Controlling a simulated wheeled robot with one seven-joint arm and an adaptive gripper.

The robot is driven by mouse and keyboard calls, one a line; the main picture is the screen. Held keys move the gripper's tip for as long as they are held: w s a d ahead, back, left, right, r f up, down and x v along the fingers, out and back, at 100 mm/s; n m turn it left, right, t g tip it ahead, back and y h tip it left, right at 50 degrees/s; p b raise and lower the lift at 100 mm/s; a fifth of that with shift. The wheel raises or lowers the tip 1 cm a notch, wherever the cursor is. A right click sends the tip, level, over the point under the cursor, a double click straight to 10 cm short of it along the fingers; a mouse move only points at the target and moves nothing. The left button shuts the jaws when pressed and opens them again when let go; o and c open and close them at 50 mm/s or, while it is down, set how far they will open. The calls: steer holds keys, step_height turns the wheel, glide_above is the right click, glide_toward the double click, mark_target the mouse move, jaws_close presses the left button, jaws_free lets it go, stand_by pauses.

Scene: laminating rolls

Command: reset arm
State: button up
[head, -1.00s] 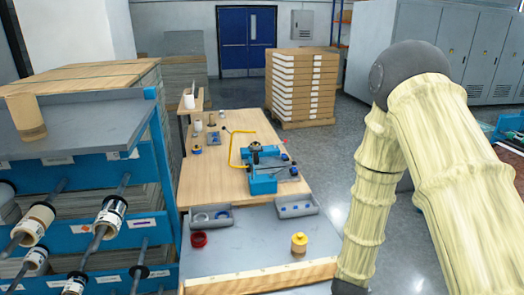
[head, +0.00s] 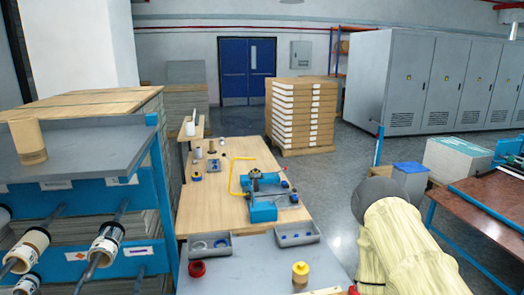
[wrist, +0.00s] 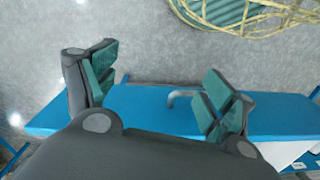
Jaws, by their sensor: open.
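My gripper (wrist: 158,92) shows in the wrist view with its two teal-padded fingers spread wide apart. It is open and nothing is between the fingers. Beyond the fingers are a blue surface (wrist: 140,108) with a small grey bent handle (wrist: 182,95), and grey floor. In the head view my arm, in a cream cover, is at the lower right; the gripper itself is out of that view.
A wooden workbench (head: 205,215) holds a blue device (head: 264,208), grey trays (head: 205,246), a red ring (head: 197,268) and a yellow-topped roll (head: 300,272). A blue roll rack (head: 142,200) stands left, a brown table (head: 490,200) right. Stacked boxes (head: 300,110) stand behind.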

step_height(320, 180, down, 9)
steer(key=b, duration=0.8)
